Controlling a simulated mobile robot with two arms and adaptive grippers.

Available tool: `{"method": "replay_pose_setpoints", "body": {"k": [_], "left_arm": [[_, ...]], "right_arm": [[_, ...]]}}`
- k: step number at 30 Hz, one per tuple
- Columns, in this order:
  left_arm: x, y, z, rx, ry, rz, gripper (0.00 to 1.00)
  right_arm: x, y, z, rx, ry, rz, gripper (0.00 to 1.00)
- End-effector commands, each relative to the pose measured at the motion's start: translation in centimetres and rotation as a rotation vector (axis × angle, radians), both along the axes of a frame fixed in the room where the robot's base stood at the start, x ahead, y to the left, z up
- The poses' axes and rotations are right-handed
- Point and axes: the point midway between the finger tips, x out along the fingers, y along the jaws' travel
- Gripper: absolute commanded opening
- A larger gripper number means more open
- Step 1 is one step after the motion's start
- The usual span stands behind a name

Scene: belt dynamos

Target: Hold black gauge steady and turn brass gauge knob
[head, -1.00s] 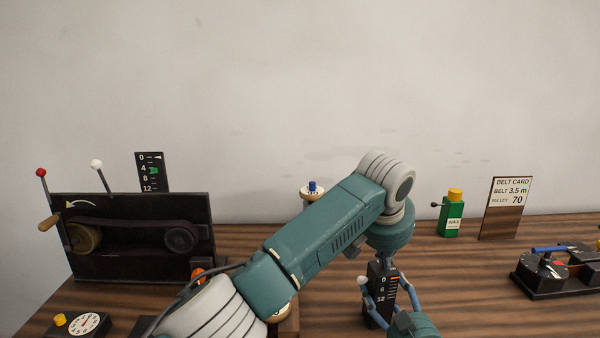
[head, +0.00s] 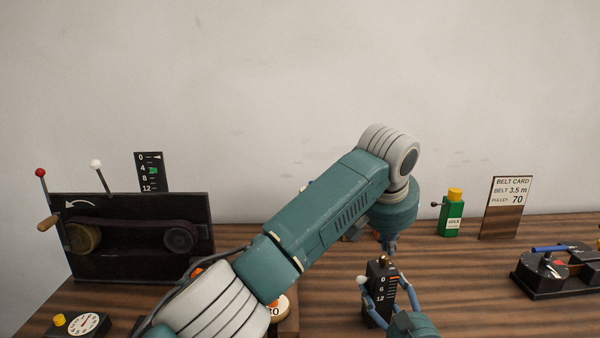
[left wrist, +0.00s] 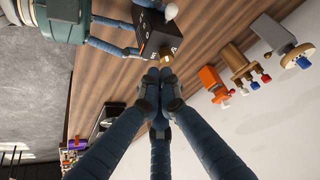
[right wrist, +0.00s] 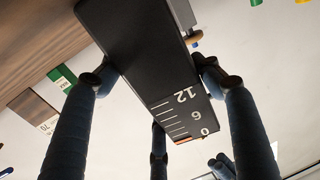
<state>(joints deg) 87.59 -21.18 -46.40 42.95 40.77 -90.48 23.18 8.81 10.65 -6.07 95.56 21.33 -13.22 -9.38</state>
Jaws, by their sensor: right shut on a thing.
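The black gauge (head: 380,292) stands upright, with white numbers 0, 6 and 12 on its face. My right gripper (head: 388,290) is closed around its sides; the right wrist view shows a finger on each side of the gauge body (right wrist: 150,60) and an orange mark near 0. The brass knob (head: 384,260) sits on top of the gauge and also shows in the left wrist view (left wrist: 166,58). My left gripper (head: 390,244) is just above the knob, pointing down. Its fingertips (left wrist: 158,75) are together, with the knob seen beyond them and nothing visible between them.
A belt machine (head: 140,240) with levers stands at the left, a dial box (head: 85,325) before it. A green wax bottle (head: 452,218), belt card (head: 503,208) and black device (head: 550,275) are at the right. My left arm crosses the middle and hides things behind it.

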Motion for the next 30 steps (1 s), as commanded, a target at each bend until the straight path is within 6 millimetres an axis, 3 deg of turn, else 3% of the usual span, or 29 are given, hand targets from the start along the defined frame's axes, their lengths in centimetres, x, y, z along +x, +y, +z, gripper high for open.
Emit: {"method": "replay_pose_setpoints", "body": {"k": [6,20,30], "left_arm": [[-0.1,0.0,1.6,-0.001,0.0,0.0,0.0],[0.4,0.3,2.3,0.006,-0.017,-0.01,0.0],[1.1,1.9,2.6,0.003,-0.006,-0.002,0.0]], "right_arm": [[0.0,-0.1,0.0,0.0,0.0,-0.002,0.19],[0.0,-0.1,0.0,-0.001,0.001,-0.002,0.19],[0.0,-0.2,-0.1,-0.001,0.002,-0.002,0.19]]}}
